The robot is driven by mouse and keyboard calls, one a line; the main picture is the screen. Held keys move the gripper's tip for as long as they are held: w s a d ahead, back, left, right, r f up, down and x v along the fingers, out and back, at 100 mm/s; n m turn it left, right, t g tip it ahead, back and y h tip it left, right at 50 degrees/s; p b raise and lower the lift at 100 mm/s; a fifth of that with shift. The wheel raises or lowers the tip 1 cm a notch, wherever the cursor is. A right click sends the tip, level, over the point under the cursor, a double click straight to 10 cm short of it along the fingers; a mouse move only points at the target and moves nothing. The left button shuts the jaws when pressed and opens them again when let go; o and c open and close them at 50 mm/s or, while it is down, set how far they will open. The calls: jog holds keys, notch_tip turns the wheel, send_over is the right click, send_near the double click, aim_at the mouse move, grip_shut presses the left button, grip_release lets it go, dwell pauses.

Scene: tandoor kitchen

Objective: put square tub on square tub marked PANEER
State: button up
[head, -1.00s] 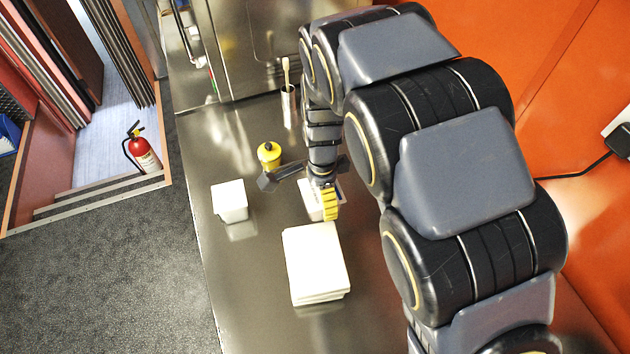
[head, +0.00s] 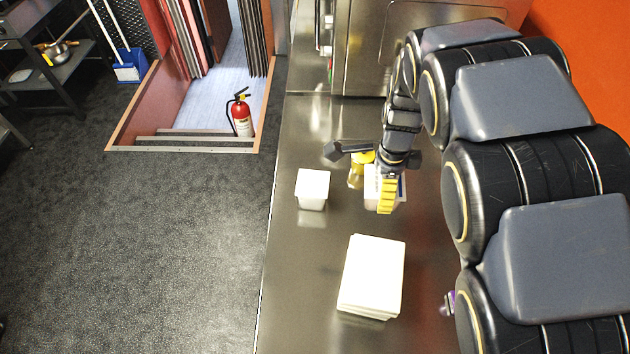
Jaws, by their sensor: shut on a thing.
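My gripper (head: 386,194) points down over the counter with its yellow finger in front. It is shut on a white square tub (head: 371,188), which is mostly hidden behind the finger. A strip with blue on it shows at the right of this tub. Whether the tub touches the counter is hard to tell. Another white square tub (head: 313,185) stands upright on the counter to the left, apart from the gripper. No PANEER lettering is readable on either tub.
A stack of white flat square pieces (head: 372,272) lies nearer on the steel counter (head: 310,260). A yellow container (head: 355,172) stands behind the gripper, partly hidden. Bare counter lies around the left tub. The counter's left edge drops to the floor, where a red extinguisher (head: 242,116) stands.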

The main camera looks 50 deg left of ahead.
jog(key=a, duration=0.8)
send_over(312, 183)
jog(key=shift+n, duration=0.4)
notch_tip(312, 183, down, 6)
jog(key=shift+f, duration=0.15)
jog(key=o, duration=1)
jog(key=shift+o, duration=0.2)
